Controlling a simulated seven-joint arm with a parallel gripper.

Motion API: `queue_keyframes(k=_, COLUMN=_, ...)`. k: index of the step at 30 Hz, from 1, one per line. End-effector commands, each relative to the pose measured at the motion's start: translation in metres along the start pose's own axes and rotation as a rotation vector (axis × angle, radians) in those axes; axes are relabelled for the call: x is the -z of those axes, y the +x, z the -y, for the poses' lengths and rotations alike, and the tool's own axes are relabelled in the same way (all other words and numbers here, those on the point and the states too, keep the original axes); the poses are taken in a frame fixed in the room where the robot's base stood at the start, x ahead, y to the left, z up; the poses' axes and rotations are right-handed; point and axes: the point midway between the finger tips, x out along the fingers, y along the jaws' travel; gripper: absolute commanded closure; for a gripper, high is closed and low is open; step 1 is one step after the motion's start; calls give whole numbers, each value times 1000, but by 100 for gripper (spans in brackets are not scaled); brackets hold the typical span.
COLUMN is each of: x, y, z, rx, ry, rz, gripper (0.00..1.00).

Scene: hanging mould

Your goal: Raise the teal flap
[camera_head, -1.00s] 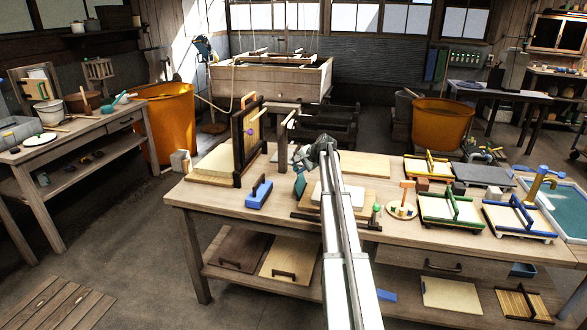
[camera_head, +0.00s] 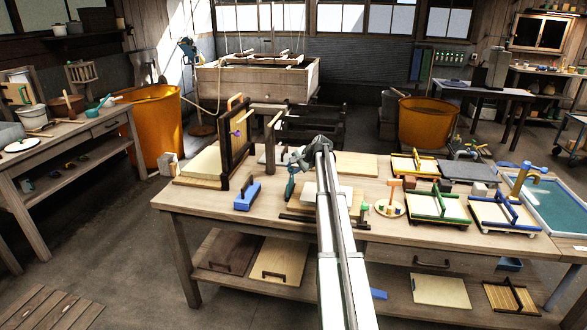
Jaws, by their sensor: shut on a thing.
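The teal flap (camera_head: 290,188) shows as a narrow, nearly upright teal strip at the left side of the pale board on the workbench. My gripper (camera_head: 293,164) is just above it, at the end of my arm, and is shut on its upper part. The fingertips are small and dark, and the exact contact is hard to make out. My arm hides part of the board and whatever lies behind it.
A dark upright frame (camera_head: 231,140) with an orange handle stands left of my gripper. A blue block (camera_head: 247,195) lies on the workbench (camera_head: 200,200) nearby. Coloured frames, such as the green one (camera_head: 440,208), fill the right side. The bench's front left is clear.

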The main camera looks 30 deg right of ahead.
Motion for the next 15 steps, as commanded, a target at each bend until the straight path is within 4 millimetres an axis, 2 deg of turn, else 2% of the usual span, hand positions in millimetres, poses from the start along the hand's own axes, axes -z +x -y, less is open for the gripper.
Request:
queue_keyframes(k=1, x=-2, y=4, z=-12, rx=-25, ry=-2, rz=6, gripper=100)
queue_keyframes(k=3, x=-2, y=4, z=-12, rx=-25, ry=-2, rz=6, gripper=100)
queue_keyframes(k=4, x=-2, y=4, z=-12, rx=-25, ry=-2, rz=6, gripper=68)
queue_keyframes(k=12, x=-2, y=2, z=-9, rx=-21, ry=-3, rz=5, gripper=43)
queue_keyframes(k=15, x=-2, y=2, z=-8, rx=-19, ry=-3, rz=4, gripper=43)
